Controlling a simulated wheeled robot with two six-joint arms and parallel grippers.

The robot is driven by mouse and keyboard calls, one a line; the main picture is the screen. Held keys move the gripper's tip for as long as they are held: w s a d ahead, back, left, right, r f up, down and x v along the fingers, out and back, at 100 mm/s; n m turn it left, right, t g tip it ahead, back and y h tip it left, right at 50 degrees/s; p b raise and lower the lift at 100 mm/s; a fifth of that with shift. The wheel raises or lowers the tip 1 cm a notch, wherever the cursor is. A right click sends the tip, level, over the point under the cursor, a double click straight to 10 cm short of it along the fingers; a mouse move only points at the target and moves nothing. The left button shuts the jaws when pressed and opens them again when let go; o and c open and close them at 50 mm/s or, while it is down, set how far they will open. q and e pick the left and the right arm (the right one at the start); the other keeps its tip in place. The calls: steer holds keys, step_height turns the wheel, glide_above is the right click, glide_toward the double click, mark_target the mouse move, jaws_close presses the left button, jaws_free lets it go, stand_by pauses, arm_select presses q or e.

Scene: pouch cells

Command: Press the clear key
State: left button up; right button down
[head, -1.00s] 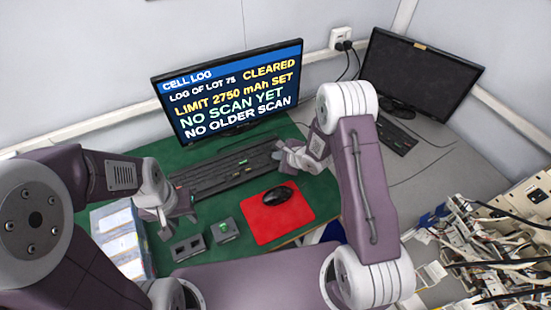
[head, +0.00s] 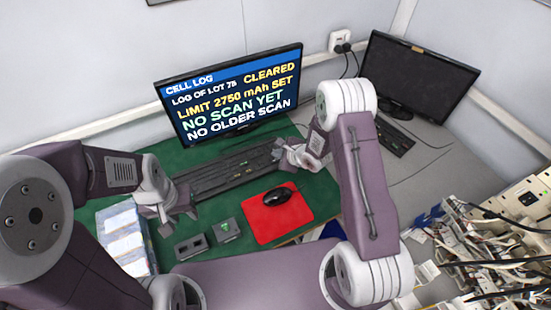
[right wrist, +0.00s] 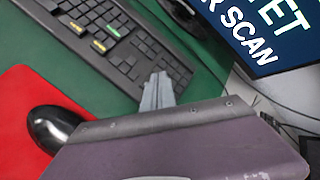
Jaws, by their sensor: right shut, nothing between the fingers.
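The black keyboard (head: 215,178) lies on the green mat below the monitor (head: 232,95). The screen reads "CLEARED", "LIMIT 2750 mAh SET", "NO SCAN YET" and "NO OLDER SCAN". In the right wrist view the keyboard (right wrist: 125,50) has yellow keys (right wrist: 99,46) and a green key (right wrist: 113,32); their labels are too small to read. My right gripper (head: 279,154) is shut and empty at the keyboard's right end. Its fingers (right wrist: 158,88) overlap the lower right keys in the wrist view; contact cannot be told. My left gripper (head: 167,222) hangs left of the keyboard, its jaw opening unclear.
A black mouse (head: 277,196) sits on a red pad (head: 258,222) in front of the keyboard. Small grey devices (head: 226,231) and a tray of pale pouches (head: 124,242) are near my left gripper. A second, dark monitor (head: 420,75) stands right, with cluttered wiring (head: 480,250) below.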

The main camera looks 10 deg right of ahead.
mark_target(277, 163)
step_height(277, 163, up, 4)
steer(key=p, duration=0.4)
steer(key=shift+r, duration=0.15)
stand_by(0.4)
